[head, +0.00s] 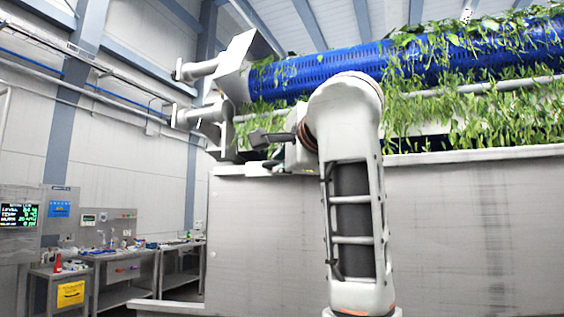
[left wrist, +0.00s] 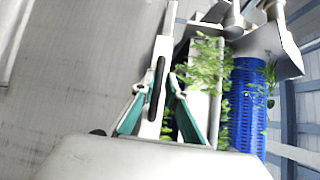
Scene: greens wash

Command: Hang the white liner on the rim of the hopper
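A large grey steel tank, which looks like the hopper (head: 450,225), fills the lower right of the head view. Its pale rim (head: 480,157) runs along the top. My left gripper (head: 258,138) is at the left end of this rim, pointing left and partly hidden by my arm. In the left wrist view its teal-sided fingers (left wrist: 166,80) lean towards each other, with a narrow gap and a pale strip by the tips. I cannot tell whether it grips that strip. I cannot pick out the white liner for certain. My right gripper is not in view.
A blue perforated conveyor (head: 340,68) carrying leaves is above and behind the rim, with stems hanging down. Grey metal brackets (head: 232,75) stand close to my left gripper. Workbenches (head: 120,255) and a screen (head: 18,215) are at the lower left.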

